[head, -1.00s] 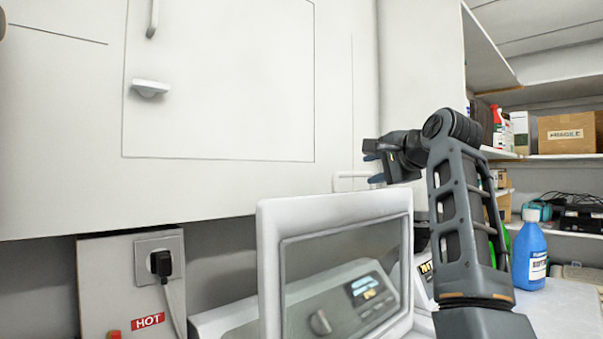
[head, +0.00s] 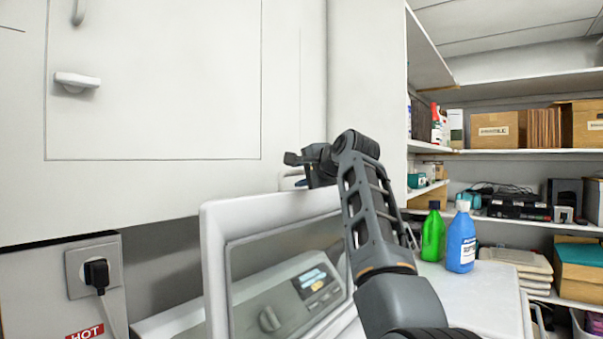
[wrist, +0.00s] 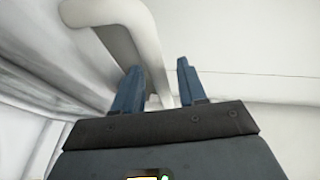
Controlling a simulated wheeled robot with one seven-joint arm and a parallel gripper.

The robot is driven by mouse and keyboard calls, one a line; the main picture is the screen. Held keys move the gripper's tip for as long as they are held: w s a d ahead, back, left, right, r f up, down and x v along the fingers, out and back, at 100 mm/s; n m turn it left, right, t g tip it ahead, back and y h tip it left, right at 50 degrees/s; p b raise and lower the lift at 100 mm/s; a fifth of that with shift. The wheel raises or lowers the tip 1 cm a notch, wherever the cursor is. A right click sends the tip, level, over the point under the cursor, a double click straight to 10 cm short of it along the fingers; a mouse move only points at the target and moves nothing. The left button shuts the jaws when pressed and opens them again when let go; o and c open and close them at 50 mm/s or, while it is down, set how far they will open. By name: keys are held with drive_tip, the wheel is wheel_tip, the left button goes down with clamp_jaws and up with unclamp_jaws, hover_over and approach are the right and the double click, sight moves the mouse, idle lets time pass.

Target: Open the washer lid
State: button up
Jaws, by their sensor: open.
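My arm hides the lid's right edge.
A blue bottle (head: 461,243) and a green bottle (head: 432,238) stand on the white top to the right. Shelves with cardboard boxes (head: 497,129) are behind. A white wall cabinet (head: 150,120) hangs above the lid. A plug sits in a socket (head: 80,270) at lower left.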

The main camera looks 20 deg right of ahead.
clamp_jaws()
idle(0.5)
drive_tip(key=s+d+f+m+t+y+b, duration=0.1)
drive_tip(key=s+d+b, duration=0.5)
drive_tip(key=s, duration=0.6)
drive_tip(key=d+f+t, duration=0.1)
drive_tip(key=d+t, duration=0.1)
drive_tip(key=shift+d, duration=0.4)
